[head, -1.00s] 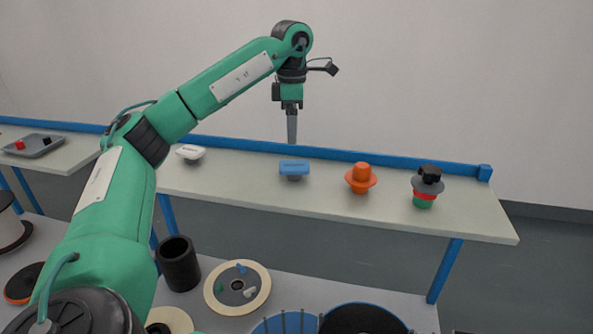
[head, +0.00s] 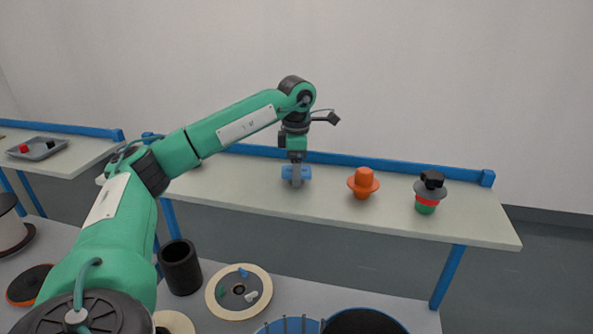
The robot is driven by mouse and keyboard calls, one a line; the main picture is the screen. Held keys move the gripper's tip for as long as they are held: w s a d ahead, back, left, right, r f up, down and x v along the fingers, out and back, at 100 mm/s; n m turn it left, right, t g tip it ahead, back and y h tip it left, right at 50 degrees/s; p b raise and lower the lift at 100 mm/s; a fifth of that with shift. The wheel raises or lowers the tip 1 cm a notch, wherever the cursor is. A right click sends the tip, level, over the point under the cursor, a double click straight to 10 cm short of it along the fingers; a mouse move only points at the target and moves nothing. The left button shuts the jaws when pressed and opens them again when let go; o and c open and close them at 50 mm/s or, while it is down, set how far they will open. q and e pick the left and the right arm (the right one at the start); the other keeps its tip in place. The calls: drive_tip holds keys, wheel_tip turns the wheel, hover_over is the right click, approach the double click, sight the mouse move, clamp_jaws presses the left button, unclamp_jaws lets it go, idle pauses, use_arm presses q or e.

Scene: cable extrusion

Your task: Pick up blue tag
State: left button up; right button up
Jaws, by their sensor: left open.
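The blue tag (head: 286,172) sits on the pale shelf table in the middle of the head view. My left gripper (head: 296,184) points straight down at the tag, its fingers covering the tag's middle. Blue shows on both sides of the fingers. The left gripper is open; whether the fingers touch the tag cannot be told from this view. My right gripper is not in view.
An orange hat-shaped piece (head: 362,184) and a stacked black, grey, red and green piece (head: 428,192) stand to the right on the shelf table (head: 470,222). A blue rail (head: 400,170) runs along its back. A grey tray (head: 37,149) is at far left.

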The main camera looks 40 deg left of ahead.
use_arm(q)
drive_tip(key=shift+f, duration=0.65)
drive_tip(key=c, duration=1.1)
drive_tip(key=shift+o, duration=0.2)
drive_tip(key=shift+r, duration=0.1)
